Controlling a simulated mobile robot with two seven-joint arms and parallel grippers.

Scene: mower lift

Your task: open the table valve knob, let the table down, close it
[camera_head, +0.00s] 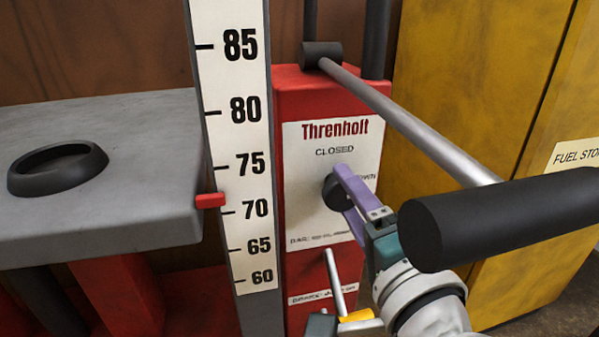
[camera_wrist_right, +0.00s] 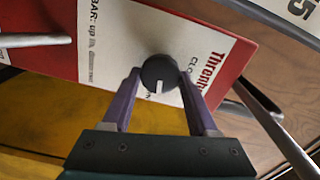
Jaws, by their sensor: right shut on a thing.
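The black round valve knob (camera_head: 336,193) sits on a white panel (camera_head: 306,150) of the red column, below the word CLOSED. My right gripper (camera_head: 348,190) has its purple fingers on either side of the knob, shut on it. In the right wrist view the knob (camera_wrist_right: 159,73) is between the fingertips, its white mark facing down the picture, away from the printed CLOSED. The grey table (camera_head: 130,225) is at left. Its red pointer (camera_head: 210,200) stands between 70 and 75 on the white scale (camera_head: 240,130), nearer 70.
A metal bar with a thick black grip (camera_head: 500,220) crosses in front of the column, close above my right wrist. A thin metal lever (camera_head: 335,270) stands below the panel. A yellow cabinet (camera_head: 480,60) is behind at right. A black ring (camera_head: 58,168) lies on the table.

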